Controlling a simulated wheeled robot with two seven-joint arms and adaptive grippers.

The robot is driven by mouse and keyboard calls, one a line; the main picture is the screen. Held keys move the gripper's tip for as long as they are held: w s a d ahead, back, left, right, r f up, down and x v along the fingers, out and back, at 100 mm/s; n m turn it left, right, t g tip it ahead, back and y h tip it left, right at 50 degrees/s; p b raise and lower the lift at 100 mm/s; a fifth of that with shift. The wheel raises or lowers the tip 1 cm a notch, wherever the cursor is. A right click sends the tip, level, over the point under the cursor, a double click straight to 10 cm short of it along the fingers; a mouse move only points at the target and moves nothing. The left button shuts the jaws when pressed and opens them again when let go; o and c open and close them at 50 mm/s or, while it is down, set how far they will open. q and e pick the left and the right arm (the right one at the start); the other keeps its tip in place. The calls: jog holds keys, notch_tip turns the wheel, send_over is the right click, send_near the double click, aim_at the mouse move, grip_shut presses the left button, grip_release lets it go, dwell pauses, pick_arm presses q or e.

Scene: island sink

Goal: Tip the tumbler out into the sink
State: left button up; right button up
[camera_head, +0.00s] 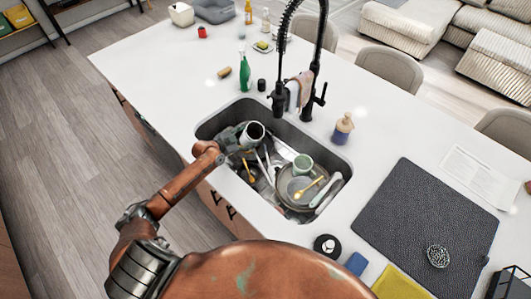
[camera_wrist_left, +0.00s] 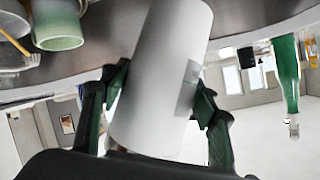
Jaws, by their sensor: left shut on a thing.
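My left gripper (camera_head: 238,137) is shut on the tumbler (camera_head: 254,130), a pale grey-white cylinder. They are over the left part of the dark sink (camera_head: 343,160). In the head view the tumbler is tilted on its side, its round, dark mouth turned toward the camera and right. In the left wrist view the tumbler (camera_wrist_left: 162,60) stands between the two dark green fingers (camera_wrist_left: 161,88), which touch its sides. I cannot see any contents or anything pouring. My right gripper is not in view.
The sink holds a green cup (camera_head: 302,164), stacked dishes and yellow-handled utensils. A black faucet (camera_head: 317,60) stands behind it. A dark mat (camera_head: 425,225) lies farther right.

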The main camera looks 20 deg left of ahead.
pick_arm(q)
jog(key=p, duration=0.1)
jog(key=d+m+p, duration=0.1)
jog(key=p, duration=0.1)
jog(key=shift+s+r+t+y, duration=0.15)
jog(key=shift+s+t+y, duration=0.05)
jog(key=shift+t+y, duration=0.2)
jog(key=shift+f+m+y+p, duration=0.25)
jog(key=shift+m+y+p, duration=0.05)
jog(key=shift+m+p, duration=0.2)
jog(key=shift+a+f+m+t+y, duration=0.2)
jog(key=shift+m+t+y, duration=0.15)
jog(key=shift+m, duration=0.25)
jog(key=shift+w+p, duration=0.1)
jog(key=shift+p, duration=0.2)
jog(key=shift+m+t+y, duration=0.35)
jog(key=shift+m, duration=0.35)
jog(key=shift+f+m+t, duration=0.15)
jog(key=shift+m+t, duration=0.15)
jog(key=shift+m, duration=0.3)
dwell(1.4)
jog(key=shift+s+d+r+m+t+y+p, duration=0.25)
jog(key=shift+d+r+m+t+y+p, duration=0.05)
jog(key=shift+d+r+m+p, duration=0.1)
dwell(1.2)
jog(key=shift+s+d+r+m, duration=0.15)
jog(key=shift+d+r+m, duration=0.15)
jog(key=shift+r+m, duration=0.1)
dwell(1.2)
